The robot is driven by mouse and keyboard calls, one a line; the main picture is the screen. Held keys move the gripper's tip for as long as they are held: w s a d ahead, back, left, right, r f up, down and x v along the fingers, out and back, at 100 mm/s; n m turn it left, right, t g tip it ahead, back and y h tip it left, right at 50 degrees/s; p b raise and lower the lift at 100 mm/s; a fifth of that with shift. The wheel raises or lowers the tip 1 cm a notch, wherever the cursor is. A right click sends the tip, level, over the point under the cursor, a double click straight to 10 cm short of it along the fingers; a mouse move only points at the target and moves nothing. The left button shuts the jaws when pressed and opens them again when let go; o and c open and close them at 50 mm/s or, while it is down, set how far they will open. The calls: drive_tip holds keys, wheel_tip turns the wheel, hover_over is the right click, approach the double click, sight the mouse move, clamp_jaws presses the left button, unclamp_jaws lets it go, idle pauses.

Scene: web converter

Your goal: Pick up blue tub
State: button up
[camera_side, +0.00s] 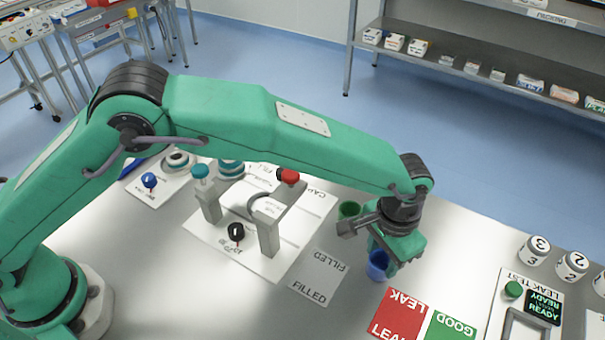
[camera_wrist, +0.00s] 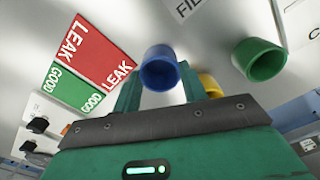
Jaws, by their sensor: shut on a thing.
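The blue tub (camera_side: 378,265) is a small open-topped cup at the right middle of the side view, beside the FILLED card and above the red LEAK card. My gripper (camera_side: 385,262) points down over the table with its fingers around the tub. In the wrist view the blue tub (camera_wrist: 160,70) sits between the two green fingers of my gripper (camera_wrist: 160,88), which are shut on it. I cannot tell whether the tub's base touches the table.
A green tub (camera_side: 349,210) stands behind my gripper; in the wrist view a yellow tub (camera_wrist: 210,85) shows past the right finger. A red LEAK card (camera_side: 398,314) and green GOOD card (camera_side: 450,327) lie in front. A fixture with a red knob (camera_side: 289,176) stands left.

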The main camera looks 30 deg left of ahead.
drive_tip(key=shift+r, duration=2.75)
